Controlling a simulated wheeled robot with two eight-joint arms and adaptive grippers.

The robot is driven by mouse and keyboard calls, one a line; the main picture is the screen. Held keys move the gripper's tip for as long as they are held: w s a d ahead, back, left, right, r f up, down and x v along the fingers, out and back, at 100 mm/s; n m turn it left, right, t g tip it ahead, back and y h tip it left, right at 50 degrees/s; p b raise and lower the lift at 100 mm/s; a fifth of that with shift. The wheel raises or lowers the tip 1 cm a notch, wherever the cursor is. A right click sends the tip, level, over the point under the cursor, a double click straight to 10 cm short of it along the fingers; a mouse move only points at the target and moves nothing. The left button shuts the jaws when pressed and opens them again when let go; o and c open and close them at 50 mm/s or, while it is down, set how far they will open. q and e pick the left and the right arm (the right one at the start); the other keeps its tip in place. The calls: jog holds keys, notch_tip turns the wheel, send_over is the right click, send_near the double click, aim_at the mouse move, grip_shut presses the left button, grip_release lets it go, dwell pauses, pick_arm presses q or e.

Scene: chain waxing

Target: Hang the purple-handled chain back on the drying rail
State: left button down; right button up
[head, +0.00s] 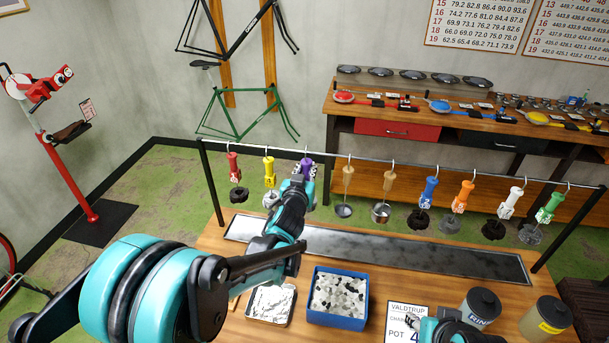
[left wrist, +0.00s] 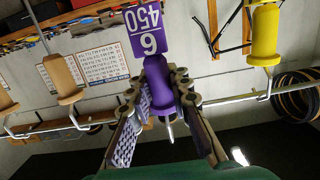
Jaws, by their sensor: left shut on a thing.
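My left gripper (head: 302,186) is shut on the purple handle (head: 306,165), just under the drying rail (head: 388,161), between a yellow handle and a wooden one. In the left wrist view the purple handle (left wrist: 161,90) sits between both fingers (left wrist: 163,108), with a purple tag reading 450 and 6. Its hook shows at the height of the rail in the head view; I cannot tell whether it bears on the rail. The purple handle's chain is mostly hidden behind the gripper. Part of my right arm shows at the bottom edge; its fingers cannot be made out.
Red (head: 234,168), yellow (head: 269,174), wooden, blue (head: 429,191), orange, white and green handles hang along the rail. Below are a long dark drip tray (head: 400,250), a blue bin (head: 336,320) of black and white bits, a foil tray (head: 270,305) and two canisters (head: 481,307).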

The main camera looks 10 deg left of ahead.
pick_arm(q)
jog(key=shift+w, duration=1)
jog(key=shift+f+b, duration=0.95)
jog(key=shift+f, duration=0.05)
jog(key=c, duration=1)
grip_release()
jog(key=shift+c, duration=0.2)
jog(key=shift+s, duration=0.1)
jog(key=shift+s, duration=0.1)
jog(key=s+r+p, duration=0.1)
jog(key=s, duration=0.9)
jog(key=shift+s+r, duration=0.2)
jog(key=shift+s, duration=0.15)
